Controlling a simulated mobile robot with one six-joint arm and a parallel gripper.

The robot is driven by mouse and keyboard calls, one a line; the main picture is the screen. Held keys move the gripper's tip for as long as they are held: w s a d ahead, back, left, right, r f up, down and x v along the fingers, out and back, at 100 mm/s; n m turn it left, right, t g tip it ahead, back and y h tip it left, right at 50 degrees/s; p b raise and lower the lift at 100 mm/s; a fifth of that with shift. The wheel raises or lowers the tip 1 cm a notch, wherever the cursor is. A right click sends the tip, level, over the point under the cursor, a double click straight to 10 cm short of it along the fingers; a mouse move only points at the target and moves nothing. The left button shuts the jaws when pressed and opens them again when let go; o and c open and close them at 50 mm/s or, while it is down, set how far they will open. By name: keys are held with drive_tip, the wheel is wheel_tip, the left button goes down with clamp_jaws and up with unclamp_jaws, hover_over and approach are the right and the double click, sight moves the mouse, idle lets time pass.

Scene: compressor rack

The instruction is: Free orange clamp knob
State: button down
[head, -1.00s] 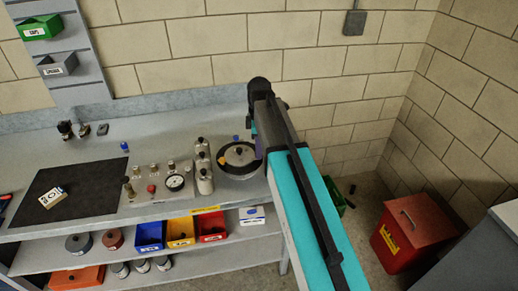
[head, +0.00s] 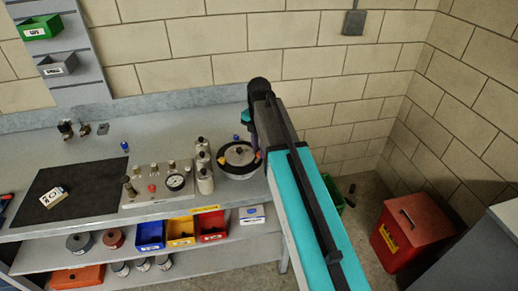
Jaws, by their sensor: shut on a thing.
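A round dark-rimmed vessel (head: 238,173) with a pale lid (head: 239,153) and a black centre knob stands at the right end of the bench. A small orange piece (head: 222,158) shows at the left of its rim. Another small orange spot (head: 258,155) shows at its right, beside my arm; it looks like a clamp knob, but is too small to be sure. My gripper (head: 257,143) is at the vessel's right side, shut, and mostly hidden by my arm. What lies between its fingers is hardly visible.
White bottles (head: 204,181) and a panel with a gauge (head: 175,182) stand close left of the vessel. A blue-topped item (head: 237,138) is behind it. A black mat (head: 70,191) lies at left. A red bin (head: 405,232) stands on the floor at right.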

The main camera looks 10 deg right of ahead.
drive_tip(key=shift+n, duration=1.1)
drive_tip(key=c, duration=1.6)
unclamp_jaws()
drive_tip(key=shift+r, duration=0.1)
drive_tip(key=shift+r+b, duration=1.7)
drive_tip(key=shift+r, duration=5.1)
